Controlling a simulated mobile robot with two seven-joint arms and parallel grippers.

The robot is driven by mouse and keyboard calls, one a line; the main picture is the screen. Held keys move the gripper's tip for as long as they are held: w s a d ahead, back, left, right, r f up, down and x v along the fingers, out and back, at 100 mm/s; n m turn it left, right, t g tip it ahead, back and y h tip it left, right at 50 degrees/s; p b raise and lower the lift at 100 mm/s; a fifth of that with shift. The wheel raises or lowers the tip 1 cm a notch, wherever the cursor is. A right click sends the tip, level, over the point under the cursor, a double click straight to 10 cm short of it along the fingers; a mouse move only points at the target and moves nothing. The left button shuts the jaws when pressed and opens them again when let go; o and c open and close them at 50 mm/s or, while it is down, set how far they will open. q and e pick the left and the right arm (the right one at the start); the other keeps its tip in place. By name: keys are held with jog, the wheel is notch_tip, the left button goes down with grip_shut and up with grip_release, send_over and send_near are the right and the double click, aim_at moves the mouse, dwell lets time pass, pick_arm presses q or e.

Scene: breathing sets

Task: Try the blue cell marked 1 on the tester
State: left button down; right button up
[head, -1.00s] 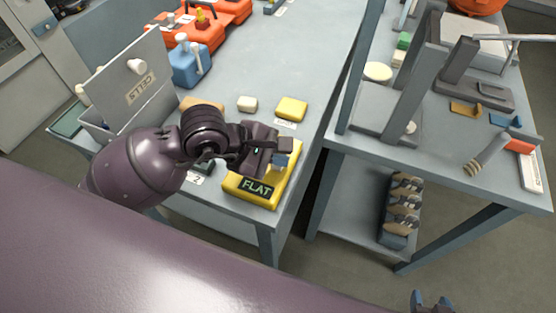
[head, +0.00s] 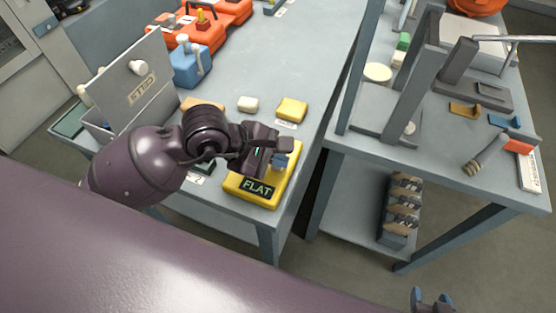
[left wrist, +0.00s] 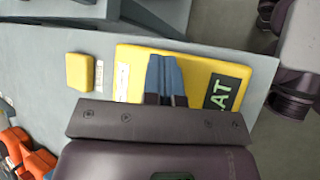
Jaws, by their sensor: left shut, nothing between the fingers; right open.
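The yellow tester (head: 238,187) lies near the front corner of the bench, and its dark display reads FLAT in green. It also fills the middle of the left wrist view (left wrist: 195,65). My left gripper (head: 281,162) is shut with nothing between its blue fingertips, which are over the tester; they also show in the left wrist view (left wrist: 165,75). I cannot make out the blue cell marked 1; the gripper hides part of the tester. My right gripper (head: 432,300) is open at the bottom edge of the head view, away from the bench.
A grey box with a raised lid (head: 128,82) marked CELLS stands left. A second table (head: 455,190) with a grey frame is to the right, across a gap.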

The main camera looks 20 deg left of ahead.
pick_arm(q)
jog(key=shift+r, duration=0.6)
pick_arm(e)
jog(key=shift+w+r, duration=0.15)
jog(key=shift+r, duration=0.3)
pick_arm(q)
jog(key=shift+w, duration=0.1)
jog(key=shift+r+p, duration=0.7)
jog(key=shift+r, duration=0.15)
jog(key=shift+r+p, duration=1.15)
jog(key=shift+r, duration=0.65)
pick_arm(e)
jog(key=shift+t, duration=0.4)
jog(key=r, duration=0.2)
jog(key=w+r, duration=0.1)
jog(key=r, duration=0.1)
jog(key=shift+w+r, duration=0.1)
jog(key=shift+r, duration=0.3)
pick_arm(q)
jog(key=shift+f, duration=0.1)
